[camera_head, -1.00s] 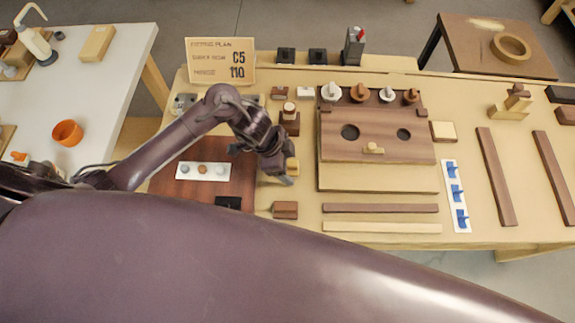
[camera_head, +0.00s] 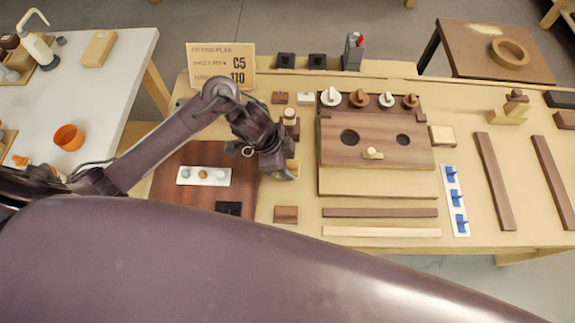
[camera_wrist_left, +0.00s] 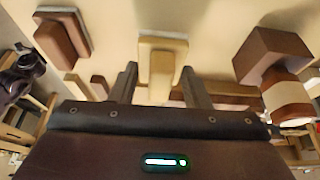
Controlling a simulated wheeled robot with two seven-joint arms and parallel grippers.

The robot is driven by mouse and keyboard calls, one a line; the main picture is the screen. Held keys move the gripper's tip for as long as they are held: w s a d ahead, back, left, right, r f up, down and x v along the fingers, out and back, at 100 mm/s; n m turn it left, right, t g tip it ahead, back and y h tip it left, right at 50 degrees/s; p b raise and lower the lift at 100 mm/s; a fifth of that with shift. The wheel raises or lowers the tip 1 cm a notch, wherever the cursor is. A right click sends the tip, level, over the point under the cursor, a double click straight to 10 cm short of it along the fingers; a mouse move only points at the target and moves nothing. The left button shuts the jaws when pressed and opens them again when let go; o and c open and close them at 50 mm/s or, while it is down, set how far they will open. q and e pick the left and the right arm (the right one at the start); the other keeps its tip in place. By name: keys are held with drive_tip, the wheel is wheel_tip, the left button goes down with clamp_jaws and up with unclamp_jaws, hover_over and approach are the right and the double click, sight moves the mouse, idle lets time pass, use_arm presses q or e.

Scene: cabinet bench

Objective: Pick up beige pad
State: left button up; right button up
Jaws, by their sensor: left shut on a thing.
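The beige pad (camera_head: 292,165) is a small light wooden block with a raised bar, at the left gripper's tip in the head view. In the left wrist view the beige pad (camera_wrist_left: 160,62) lies between the two fingers. My left gripper (camera_head: 287,173) is shut on it, and its fingers (camera_wrist_left: 160,82) flank the raised bar. The gripper partly covers the pad in the head view. Whether the pad touches the bench cannot be told. My right gripper is not in view.
A dark brown pad (camera_head: 286,215) lies nearer the front, and a brown block with a pale round top (camera_head: 290,122) stands behind. The wooden panel with two holes (camera_head: 376,150) is to the right. A dark red board (camera_head: 190,198) with a white strip lies left.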

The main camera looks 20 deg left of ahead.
use_arm(q)
wheel_tip(320, 180, up, 17)
drive_tip(key=p, duration=0.5)
drive_tip(key=shift+f, duration=0.1)
drive_tip(key=o, duration=0.3)
drive_tip(key=shift+c, duration=0.9)
idle(1.1)
